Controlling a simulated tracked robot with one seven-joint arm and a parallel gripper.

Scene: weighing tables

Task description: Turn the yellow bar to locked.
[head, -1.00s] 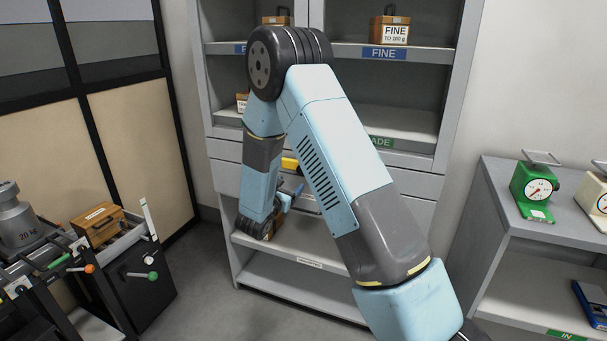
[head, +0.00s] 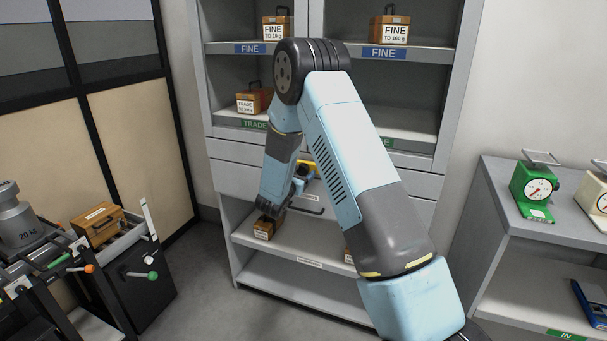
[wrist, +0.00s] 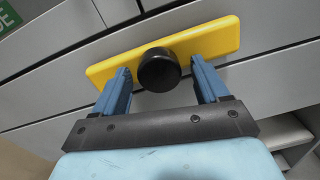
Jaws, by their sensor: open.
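The yellow bar (wrist: 210,42) lies across the grey drawer front in the wrist view, roughly in line with the drawer seams. A round black knob (wrist: 159,70) sits at its middle. My gripper (wrist: 159,72) is open, with one blue finger on each side of the knob and a gap to it on both sides. The fingertips overlap the bar in the picture; I cannot tell whether they touch it. In the head view only a bit of the yellow bar (head: 313,166) shows beside my gripper (head: 304,178); my arm hides the rest.
The cabinet has shelves above with wooden weight boxes (head: 390,30) and open shelves below, where a small wooden box (head: 265,229) stands. A bench with a green scale (head: 534,188) is at right. A black stand (head: 140,285) is at lower left.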

